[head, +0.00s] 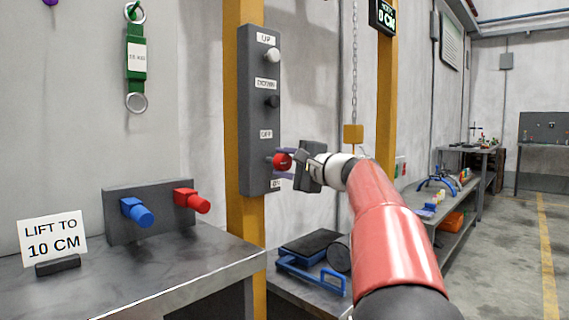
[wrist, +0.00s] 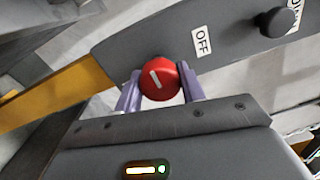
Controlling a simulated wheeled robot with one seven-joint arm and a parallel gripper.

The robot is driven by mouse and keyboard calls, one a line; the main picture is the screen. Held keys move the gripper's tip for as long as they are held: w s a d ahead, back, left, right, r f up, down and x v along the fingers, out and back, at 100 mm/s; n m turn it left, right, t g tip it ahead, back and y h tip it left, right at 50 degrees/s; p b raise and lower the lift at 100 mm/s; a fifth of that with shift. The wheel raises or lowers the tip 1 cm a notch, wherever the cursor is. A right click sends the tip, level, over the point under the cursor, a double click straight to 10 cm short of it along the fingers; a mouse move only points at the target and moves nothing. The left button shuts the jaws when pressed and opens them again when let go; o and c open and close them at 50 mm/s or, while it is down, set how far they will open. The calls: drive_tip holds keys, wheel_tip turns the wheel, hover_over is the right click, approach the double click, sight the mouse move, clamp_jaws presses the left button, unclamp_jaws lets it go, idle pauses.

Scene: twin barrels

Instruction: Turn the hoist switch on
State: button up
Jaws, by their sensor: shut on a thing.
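The hoist switch is a red round knob (head: 282,161) low on the grey control panel (head: 259,100), which is fixed to a yellow post. Labels UP, DOWN and OFF run down the panel, and a partly hidden label sits below the knob. My gripper (head: 284,162) has its fingers on either side of the knob and is shut on it. In the wrist view, the red knob (wrist: 160,80) sits between the two purple fingers and shows a white mark, tilted in the picture. The OFF label (wrist: 201,41) is to its upper right.
A light button (head: 272,55) and a dark button (head: 272,102) are above the knob. A bench at left holds a block with blue (head: 136,212) and red (head: 192,200) handles and a "LIFT TO 10 CM" sign (head: 53,237). A blue-framed platform (head: 310,272) is below my arm.

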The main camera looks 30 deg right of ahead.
drive_tip(key=o, duration=1)
drive_tip(key=shift+c, duration=0.2)
drive_tip(key=b+v, duration=0.1)
drive_tip(key=v, duration=0.7)
